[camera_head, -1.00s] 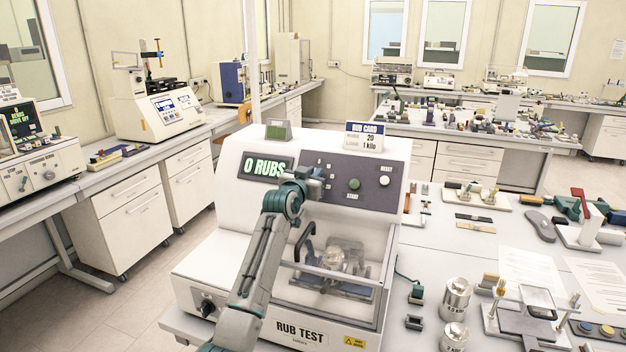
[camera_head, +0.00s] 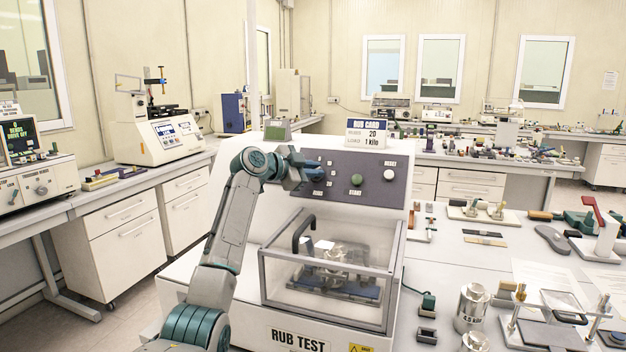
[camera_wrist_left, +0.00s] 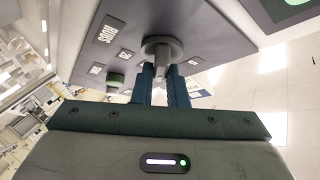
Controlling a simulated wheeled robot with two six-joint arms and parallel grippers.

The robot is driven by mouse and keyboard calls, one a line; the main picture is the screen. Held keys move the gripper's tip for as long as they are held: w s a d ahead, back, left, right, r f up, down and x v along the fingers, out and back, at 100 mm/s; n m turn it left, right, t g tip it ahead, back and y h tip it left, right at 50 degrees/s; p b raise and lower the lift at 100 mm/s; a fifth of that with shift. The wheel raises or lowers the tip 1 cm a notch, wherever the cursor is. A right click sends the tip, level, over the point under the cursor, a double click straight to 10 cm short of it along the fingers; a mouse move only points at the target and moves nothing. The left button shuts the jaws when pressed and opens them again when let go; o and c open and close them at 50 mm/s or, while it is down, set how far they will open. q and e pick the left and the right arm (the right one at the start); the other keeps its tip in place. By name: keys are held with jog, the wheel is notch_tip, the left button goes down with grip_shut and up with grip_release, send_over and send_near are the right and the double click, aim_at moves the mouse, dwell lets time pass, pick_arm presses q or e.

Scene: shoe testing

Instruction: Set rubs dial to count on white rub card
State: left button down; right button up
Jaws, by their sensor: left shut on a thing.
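The white rub card (camera_head: 367,133) stands on top of the rub tester (camera_head: 282,332) and reads 20 rubs, load 1 kilo. My left gripper (camera_head: 302,170) reaches the dark control panel (camera_head: 400,200) from the left. It is shut on the rubs dial (camera_wrist_left: 162,50), a grey round knob whose grip lies between the fingertips (camera_wrist_left: 166,78) in the left wrist view. Small number labels (camera_wrist_left: 126,54) sit around the dial; its pointer setting cannot be read. My right gripper is not in view.
A green button (camera_head: 356,180) and a white knob (camera_head: 389,175) sit right of the dial. A clear cover with a black handle (camera_head: 301,228) encloses the rubbing stage below. Metal weights (camera_head: 471,307) and other tools lie on the bench at right.

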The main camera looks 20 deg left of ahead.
pick_arm(q)
jog(key=m+g, duration=0.2)
jog(key=m, duration=0.1)
jog(key=shift+r+h, duration=0.15)
jog(key=shift+h, duration=0.15)
jog(key=m+g+p, duration=0.1)
jog(key=m+p, duration=0.1)
jog(key=shift+r+m+g, duration=0.1)
jog(key=shift+m+g, duration=0.3)
jog(key=m+g+y+p, duration=0.1)
jog(key=m+g+p, duration=0.1)
jog(key=m+p, duration=0.2)
jog(key=shift+m+g+y+p, duration=0.5)
jog(key=shift+m+g+p, duration=0.2)
jog(key=shift+p, duration=0.45)
jog(key=shift+f+m+p, duration=0.25)
jog(key=shift+m+p, duration=0.25)
jog(key=c, duration=1.4)
grip_release()
jog(key=shift+c, duration=0.2)
